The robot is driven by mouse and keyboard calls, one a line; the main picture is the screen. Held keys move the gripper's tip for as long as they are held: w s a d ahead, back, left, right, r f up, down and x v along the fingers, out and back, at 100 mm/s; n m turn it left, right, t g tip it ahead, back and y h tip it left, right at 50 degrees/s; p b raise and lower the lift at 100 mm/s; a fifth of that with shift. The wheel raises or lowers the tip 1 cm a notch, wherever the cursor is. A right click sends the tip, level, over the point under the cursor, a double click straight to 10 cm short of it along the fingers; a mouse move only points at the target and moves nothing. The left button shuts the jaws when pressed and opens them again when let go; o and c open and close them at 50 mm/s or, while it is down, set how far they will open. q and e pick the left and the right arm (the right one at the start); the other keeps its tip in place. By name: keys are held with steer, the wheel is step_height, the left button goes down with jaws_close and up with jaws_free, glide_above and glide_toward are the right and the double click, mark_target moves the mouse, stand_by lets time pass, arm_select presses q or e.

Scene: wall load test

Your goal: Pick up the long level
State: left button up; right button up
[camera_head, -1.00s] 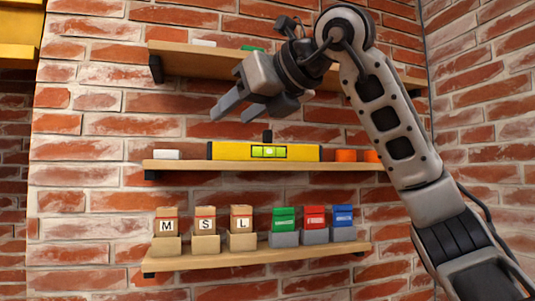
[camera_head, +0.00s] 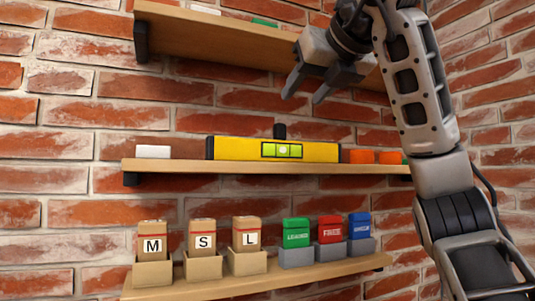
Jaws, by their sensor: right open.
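The long level (camera_head: 232,149) is yellow with black ends and a green vial window in its middle. It lies along the middle shelf (camera_head: 215,167), with a small black piece (camera_head: 280,131) sticking up at its top edge. My right gripper (camera_head: 303,97) is open and empty, its fingers pointing down and to the left. It appears above the level's right half, apart from it, in front of the upper shelf. My left gripper is not in view.
A white block (camera_head: 152,152) sits left of the level, and orange pieces (camera_head: 362,156) sit close to its right end. The upper shelf (camera_head: 215,47) overhangs. The lower shelf (camera_head: 215,287) holds lettered tan boxes (camera_head: 152,240) and coloured boxes (camera_head: 296,232).

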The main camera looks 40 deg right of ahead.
mark_target(283, 125)
steer(key=p+x, duration=0.1)
steer(key=x, duration=0.3)
steer(key=p+x, duration=0.1)
steer(key=x, duration=0.8)
steer(key=shift+d+f+p, duration=0.15)
steer(key=shift+d+p, duration=0.15)
steer(key=shift+p, duration=0.1)
jaws_close()
